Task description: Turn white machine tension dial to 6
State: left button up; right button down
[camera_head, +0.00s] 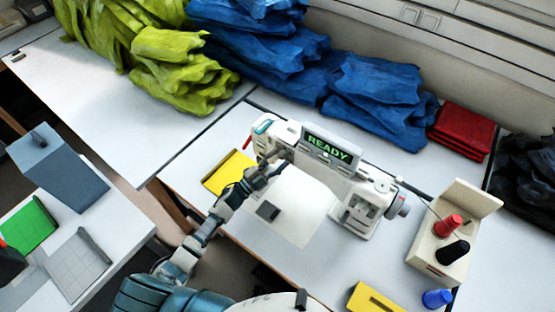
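The white machine (365,183) stands on the white table, with a display reading READY in green on its top. A round knob (399,205) sits at its right end. I cannot make out the tension dial or its numbers, and my gripper covers part of the machine's left end. My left gripper (280,162) is up against or just in front of that left end, below the teal part on top. It is small and dark here, so I cannot tell whether its fingers are open or touch the machine. My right gripper is out of view.
Blue cloth (375,95) and yellow-green cloth (180,65) are heaped behind the machine, with folded red cloth (463,130) at right. A cream box (430,250) with red and black spools stands right. A yellow pad (229,171) lies left of my gripper.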

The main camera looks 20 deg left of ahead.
pick_arm(q)
jog(key=shift+s+a, duration=0.1)
jog(key=v, duration=1.1)
jog(key=shift+s+a+f, duration=0.15)
jog(key=shift+s+a, duration=0.1)
jog(key=shift+a, duration=0.05)
